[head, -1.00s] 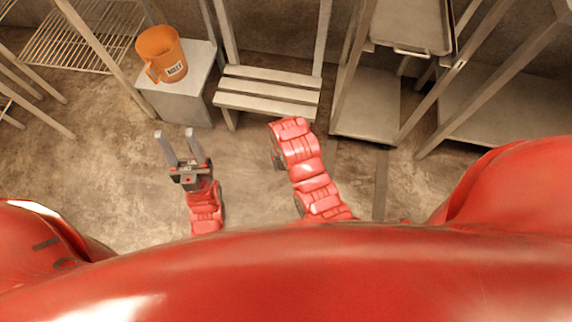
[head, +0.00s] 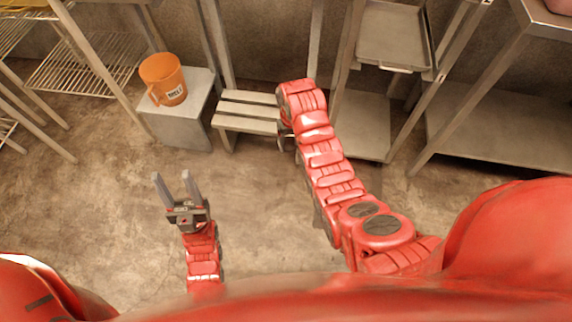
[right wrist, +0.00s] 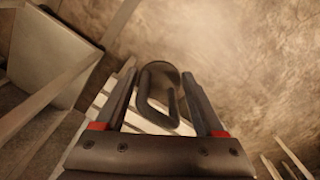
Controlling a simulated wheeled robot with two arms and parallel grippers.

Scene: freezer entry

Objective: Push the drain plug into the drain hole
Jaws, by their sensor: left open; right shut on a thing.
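A dark plug with a looped handle (right wrist: 158,70) shows between the fingers of my right gripper (right wrist: 159,79) in the right wrist view. The gripper is shut on it. In the head view that gripper is mostly hidden behind its own red arm, close to the slatted bench's front edge. My left gripper (head: 177,187) is open and empty above the bare floor, left of centre. I cannot make out a drain hole in either view.
A slatted bench (head: 248,112) stands beside the right gripper. An orange jug (head: 162,78) stands on a grey block (head: 190,122) at its left. Wire racks (head: 92,76) and a metal shelf unit (head: 364,118) flank them. The front floor (head: 110,205) is clear.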

